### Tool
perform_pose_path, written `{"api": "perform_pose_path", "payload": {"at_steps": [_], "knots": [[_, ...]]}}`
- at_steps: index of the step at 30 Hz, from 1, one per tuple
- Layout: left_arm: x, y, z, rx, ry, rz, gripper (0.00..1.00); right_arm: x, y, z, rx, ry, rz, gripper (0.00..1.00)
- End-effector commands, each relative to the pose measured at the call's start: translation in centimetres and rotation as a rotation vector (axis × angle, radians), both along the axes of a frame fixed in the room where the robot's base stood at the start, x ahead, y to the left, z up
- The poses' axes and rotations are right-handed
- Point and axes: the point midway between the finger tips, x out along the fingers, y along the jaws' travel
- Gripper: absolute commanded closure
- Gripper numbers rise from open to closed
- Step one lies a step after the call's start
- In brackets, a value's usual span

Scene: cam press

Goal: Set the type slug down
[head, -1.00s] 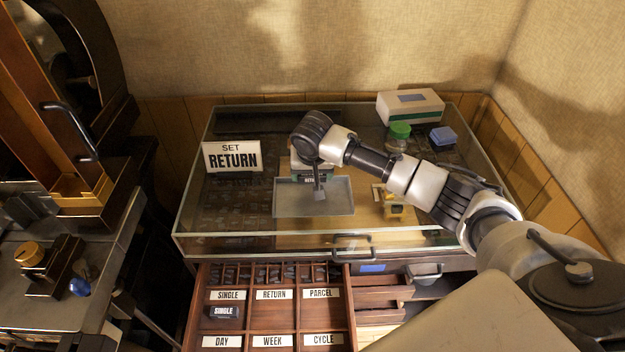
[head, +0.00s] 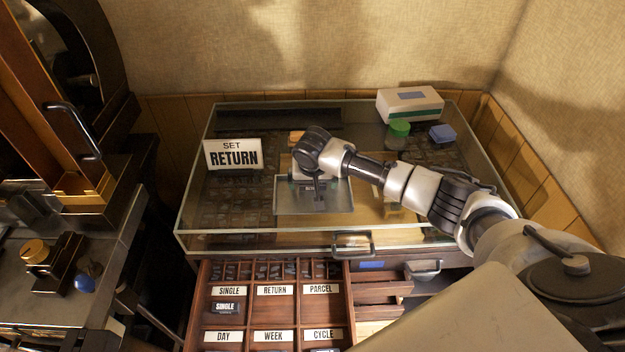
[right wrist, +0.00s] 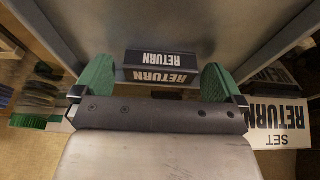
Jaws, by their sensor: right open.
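A dark type slug with white RETURN lettering (right wrist: 160,66) sits on or just above the grey tray (head: 338,206) on the glass-topped case. My right gripper (right wrist: 157,76) has its green fingers apart, one on each side of the slug, with small gaps visible. In the head view my right gripper (head: 308,185) is low over the rear part of the tray, and the wrist hides much of the slug. My left gripper is not in view.
A SET RETURN card (head: 233,154) stands left of the tray. In front, an open drawer (head: 250,320) has labelled compartments; a SINGLE slug (head: 224,307) lies in one. A box (head: 410,104), a green-lidded jar (head: 399,132) and a blue item (head: 441,133) stand back right.

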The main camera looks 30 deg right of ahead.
Motion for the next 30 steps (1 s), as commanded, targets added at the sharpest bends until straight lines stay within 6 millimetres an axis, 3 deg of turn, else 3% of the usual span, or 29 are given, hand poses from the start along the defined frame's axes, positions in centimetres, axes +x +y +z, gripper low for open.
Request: {"api": "perform_pose_path", "payload": {"at_steps": [7, 21, 30], "knots": [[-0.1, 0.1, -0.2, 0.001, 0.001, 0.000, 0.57, -0.3, 0.2, 1.7, 0.001, -0.003, 0.001, 0.00], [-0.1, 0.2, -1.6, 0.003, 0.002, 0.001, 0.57, -2.7, 1.4, 10.4, 0.001, -0.003, 0.001, 0.00], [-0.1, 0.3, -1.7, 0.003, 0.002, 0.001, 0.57, -3.2, 1.5, 11.8, 0.000, 0.000, -0.001, 0.00]]}}
